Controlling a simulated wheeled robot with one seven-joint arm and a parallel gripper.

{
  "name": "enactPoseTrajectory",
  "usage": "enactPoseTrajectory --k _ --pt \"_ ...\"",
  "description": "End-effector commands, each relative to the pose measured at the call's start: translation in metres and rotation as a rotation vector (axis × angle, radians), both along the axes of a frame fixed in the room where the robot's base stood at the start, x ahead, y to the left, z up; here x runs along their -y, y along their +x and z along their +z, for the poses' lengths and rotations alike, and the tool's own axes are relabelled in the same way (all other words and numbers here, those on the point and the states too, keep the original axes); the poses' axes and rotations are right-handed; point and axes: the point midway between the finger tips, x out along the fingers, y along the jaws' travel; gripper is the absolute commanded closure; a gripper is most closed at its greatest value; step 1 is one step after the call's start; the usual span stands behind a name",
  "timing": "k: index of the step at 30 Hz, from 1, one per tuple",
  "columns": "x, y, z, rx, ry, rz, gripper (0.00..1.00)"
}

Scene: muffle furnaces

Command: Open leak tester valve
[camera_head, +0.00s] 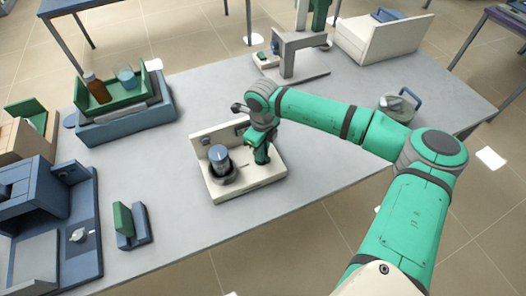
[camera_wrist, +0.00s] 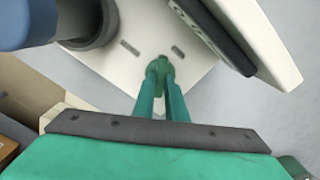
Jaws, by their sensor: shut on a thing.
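The leak tester (camera_head: 243,190) is a cream L-shaped unit on the grey table, with a base and an upright back panel. A blue-grey cylinder (camera_head: 220,159) stands in a dark round holder on its left part. My gripper (camera_head: 262,158) is over the right part of the base. In the wrist view my gripper (camera_wrist: 160,72) has its green fingers closed together on a small green valve handle (camera_wrist: 159,87) above the cream base. The fingers hide much of the handle, so I cannot tell how far it is turned. The cylinder fills the top left corner there.
A blue shaker with a green tray (camera_head: 125,96) and bottles stands at the back left. A blue machine (camera_head: 50,230) and a small green-and-blue block (camera_head: 131,226) are at the left. A grey stand (camera_head: 290,60) is behind. A round pot (camera_head: 398,104) is at the right.

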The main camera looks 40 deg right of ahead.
Motion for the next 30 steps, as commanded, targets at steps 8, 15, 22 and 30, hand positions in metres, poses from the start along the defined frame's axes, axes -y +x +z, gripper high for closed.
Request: enactPoseTrajectory --k 8,15,22,30 --pt "0.0003 0.001 0.002 0.003 -0.004 -0.251 1.0" --pt "0.0007 0.0008 0.0021 0.004 -0.003 -0.425 1.0" --pt "0.0004 0.0012 0.0019 0.005 -0.002 -0.526 1.0" --pt "0.0007 0.0014 0.0021 0.005 -0.002 -0.572 1.0"
